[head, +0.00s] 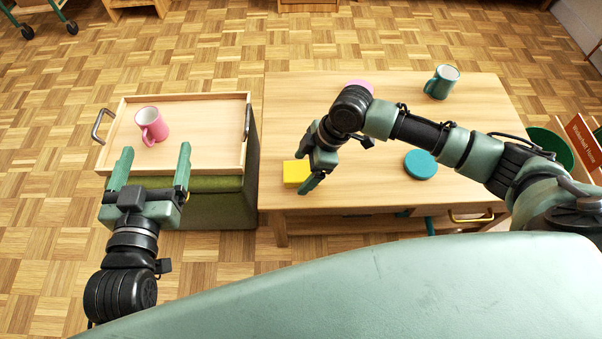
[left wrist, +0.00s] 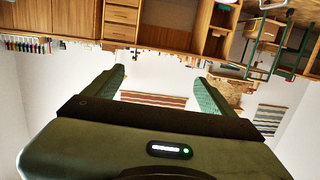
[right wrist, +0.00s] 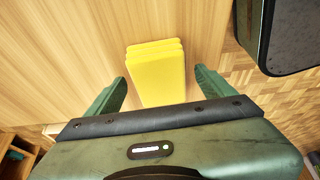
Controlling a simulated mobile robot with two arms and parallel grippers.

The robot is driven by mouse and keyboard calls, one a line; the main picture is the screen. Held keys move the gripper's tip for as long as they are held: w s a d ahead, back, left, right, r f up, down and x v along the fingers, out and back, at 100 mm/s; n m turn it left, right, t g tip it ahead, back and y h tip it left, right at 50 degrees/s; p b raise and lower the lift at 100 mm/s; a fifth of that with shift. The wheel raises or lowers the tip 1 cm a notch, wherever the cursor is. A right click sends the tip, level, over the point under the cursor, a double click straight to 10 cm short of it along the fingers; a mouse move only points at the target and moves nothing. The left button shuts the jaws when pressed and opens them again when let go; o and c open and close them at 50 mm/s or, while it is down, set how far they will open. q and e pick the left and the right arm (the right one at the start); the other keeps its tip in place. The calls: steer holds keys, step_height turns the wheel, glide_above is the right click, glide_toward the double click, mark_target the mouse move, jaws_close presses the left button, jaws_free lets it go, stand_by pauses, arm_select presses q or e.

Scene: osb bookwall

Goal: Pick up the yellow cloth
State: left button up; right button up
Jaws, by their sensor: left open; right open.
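The yellow cloth (head: 295,173) looks like a small folded stack and lies on the wooden table near its left front corner. In the right wrist view the yellow cloth (right wrist: 157,75) lies ahead of and between the fingers. My right gripper (head: 305,174) is open over the cloth, and part of the cloth is hidden behind it in the head view. The right gripper's fingers (right wrist: 160,88) show apart with nothing between their pads. My left gripper (head: 152,168) is open and empty, in front of the tray at the left.
A wooden tray (head: 200,162) with a pink mug (head: 151,125) sits on a green ottoman (head: 222,208), left of the table (head: 300,100). On the table are a teal mug (head: 441,82), a teal disc (head: 421,164) and a pink item (head: 359,85) partly behind my right arm.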

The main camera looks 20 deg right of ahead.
arm_select(q)
steer(key=shift+r, duration=0.15)
arm_select(e)
steer(key=c, duration=1.4)
steer(key=shift+r, duration=0.1)
steer(key=shift+c, duration=0.2)
steer(key=shift+r, duration=0.15)
step_height(320, 180, up, 5)
steer(key=shift+f+p, duration=0.2)
steer(key=shift+p, duration=0.85)
step_height(320, 180, up, 5)
steer(key=p, duration=0.2)
step_height(320, 180, up, 4)
steer(key=p, duration=0.1)
glide_above(304, 170)
arm_select(q)
steer(key=s+a+f+g+y+p, duration=0.1)
steer(key=s+a+f+g, duration=0.2)
steer(key=s+f+g, duration=0.3)
steer(key=s+a+f+g+y, duration=0.2)
steer(key=s+f+g, duration=0.4)
steer(key=s, duration=0.5)
steer(key=shift+a+f+n+g+y+p, duration=0.35)
steer(key=shift+a+f, duration=0.25)
steer(key=shift+a, duration=0.25)
arm_select(e)
steer(key=shift+r, duration=2.95)
